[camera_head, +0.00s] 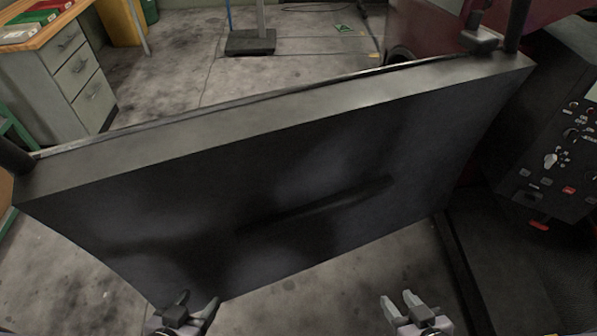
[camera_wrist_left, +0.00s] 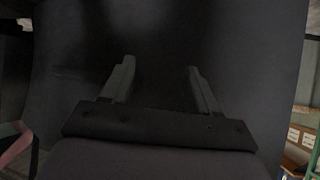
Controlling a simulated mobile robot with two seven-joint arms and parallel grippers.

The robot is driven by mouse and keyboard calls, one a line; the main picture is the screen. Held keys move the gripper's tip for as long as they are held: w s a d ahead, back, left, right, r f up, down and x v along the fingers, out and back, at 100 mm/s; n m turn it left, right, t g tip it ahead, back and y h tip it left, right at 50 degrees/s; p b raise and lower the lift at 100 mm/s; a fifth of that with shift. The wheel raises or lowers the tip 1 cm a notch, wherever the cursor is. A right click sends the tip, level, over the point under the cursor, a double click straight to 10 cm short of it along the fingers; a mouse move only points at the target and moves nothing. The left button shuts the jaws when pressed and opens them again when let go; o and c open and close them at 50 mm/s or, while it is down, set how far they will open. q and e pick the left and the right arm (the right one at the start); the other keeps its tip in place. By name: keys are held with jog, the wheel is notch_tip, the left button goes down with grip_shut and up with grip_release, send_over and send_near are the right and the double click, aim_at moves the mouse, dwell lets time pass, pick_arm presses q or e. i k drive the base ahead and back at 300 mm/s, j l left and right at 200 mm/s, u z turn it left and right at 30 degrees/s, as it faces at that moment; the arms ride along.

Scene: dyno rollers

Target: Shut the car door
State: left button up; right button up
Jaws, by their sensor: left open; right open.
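The car door (camera_head: 270,190) is a large dark panel that spans most of the head view, running from the lower left up to the right. It stands open, swung out from the maroon car body (camera_head: 430,30) at the upper right. A long dark handle-like strip (camera_head: 320,205) crosses its near face. My left gripper (camera_head: 192,305) is open and empty at the door's lower left edge; I cannot tell whether it touches. In the left wrist view its two fingers (camera_wrist_left: 158,82) are apart in front of the dark panel. My right gripper (camera_head: 405,303) is open and empty, below the door over the floor.
A control console (camera_head: 565,150) with knobs and switches stands at the right. A grey drawer cabinet (camera_head: 75,75) with a wooden top is at the upper left. A stand with a dark base (camera_head: 250,42) is behind the door. Bare concrete floor (camera_head: 340,280) lies in front.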

aim_at(228, 200)
jog(key=k+j+z, duration=0.15)
jog(key=z, duration=0.3)
jog(key=k+j+z, duration=0.15)
jog(key=z, duration=0.25)
jog(key=k+z, duration=0.2)
jog(key=z, duration=0.25)
jog(key=k+j+z, duration=0.1)
jog(key=z, duration=0.3)
jog(key=k+z, duration=0.1)
jog(key=z, duration=0.3)
jog(key=k+z, duration=0.15)
jog(key=z, duration=0.2)
jog(key=k+j+z, duration=0.1)
jog(key=z, duration=0.25)
jog(key=k+z, duration=0.2)
jog(key=z, duration=0.15)
jog(key=k+z, duration=0.15)
jog(key=z, duration=0.2)
jog(key=k+j+z, duration=0.2)
jog(key=k, duration=0.15)
jog(key=k+z, duration=0.2)
jog(key=k, duration=0.2)
jog(key=k+j+u, duration=0.35)
jog(key=k+j, duration=0.35)
jog(key=k+j+u, duration=0.15)
jog(key=j, duration=0.3)
jog(key=k+j, duration=0.2)
jog(key=j+u, duration=0.05)
jog(key=j, duration=0.05)
